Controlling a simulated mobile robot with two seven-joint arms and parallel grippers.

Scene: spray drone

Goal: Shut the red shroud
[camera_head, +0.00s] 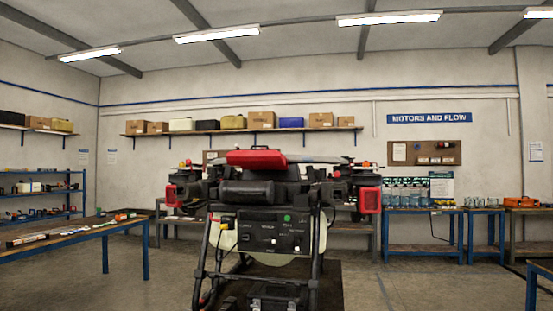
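The spray drone (265,192) stands in the middle of the room on a black tubular frame. A red shroud (257,159) sits on top of the drone's body. It looks slightly tilted, with its right end lower; from here I cannot tell whether it is open or closed. A small dark part with red shows just above it. Below it is a dark rounded body part, then a black control panel (272,233) with switches and a green round mark. Neither of my grippers is in view.
Red-framed lamps or guards (369,200) stick out at the drone's sides. A blue-legged workbench (70,234) stands at left. More benches (425,212) with bottles line the back right. A wall shelf (240,131) holds boxes. The floor at right front is mostly clear.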

